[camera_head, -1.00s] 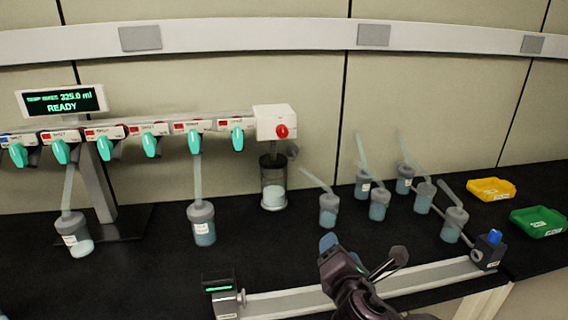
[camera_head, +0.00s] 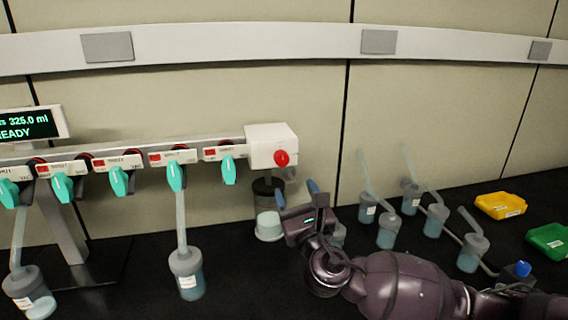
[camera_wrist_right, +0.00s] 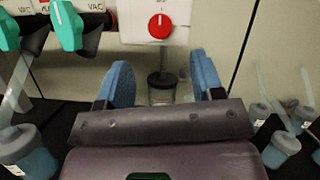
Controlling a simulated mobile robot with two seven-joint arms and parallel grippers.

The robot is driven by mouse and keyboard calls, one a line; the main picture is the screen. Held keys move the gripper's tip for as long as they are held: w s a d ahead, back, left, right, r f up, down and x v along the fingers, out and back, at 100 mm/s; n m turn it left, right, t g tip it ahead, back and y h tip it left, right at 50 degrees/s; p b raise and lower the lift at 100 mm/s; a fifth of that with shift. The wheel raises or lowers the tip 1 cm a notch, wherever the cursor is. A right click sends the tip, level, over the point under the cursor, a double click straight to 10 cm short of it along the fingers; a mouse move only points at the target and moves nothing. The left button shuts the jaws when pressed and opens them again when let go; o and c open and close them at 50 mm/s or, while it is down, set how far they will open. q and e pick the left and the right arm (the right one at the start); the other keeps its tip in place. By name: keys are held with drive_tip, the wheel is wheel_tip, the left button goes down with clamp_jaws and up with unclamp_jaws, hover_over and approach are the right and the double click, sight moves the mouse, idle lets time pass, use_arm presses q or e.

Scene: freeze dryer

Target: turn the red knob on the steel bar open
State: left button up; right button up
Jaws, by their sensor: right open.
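The red knob (camera_head: 281,158) sits on the front of a white box (camera_head: 264,142) at the right end of the steel bar (camera_head: 125,144). In the right wrist view the round red knob (camera_wrist_right: 160,26) shows a white upright mark and lies ahead of the fingers, centred between them. My right gripper (camera_head: 297,193) is open and empty, with blue fingertips, below and slightly right of the knob, not touching it. It also shows in the right wrist view (camera_wrist_right: 158,85) with its fingers spread apart. My left gripper is not in view.
Teal-handled valves (camera_head: 175,177) line the bar to the left. A clear canister (camera_head: 268,224) stands under the white box. Several flasks (camera_head: 388,228) stand to the right, near yellow (camera_head: 500,205) and green (camera_head: 549,240) trays. A flask (camera_head: 187,272) hangs below a valve.

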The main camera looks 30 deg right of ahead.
sight(283, 162)
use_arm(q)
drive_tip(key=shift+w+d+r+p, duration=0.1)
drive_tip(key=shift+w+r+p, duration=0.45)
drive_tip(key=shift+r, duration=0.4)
use_arm(e)
drive_tip(key=x, duration=0.8)
drive_tip(key=c, duration=0.9)
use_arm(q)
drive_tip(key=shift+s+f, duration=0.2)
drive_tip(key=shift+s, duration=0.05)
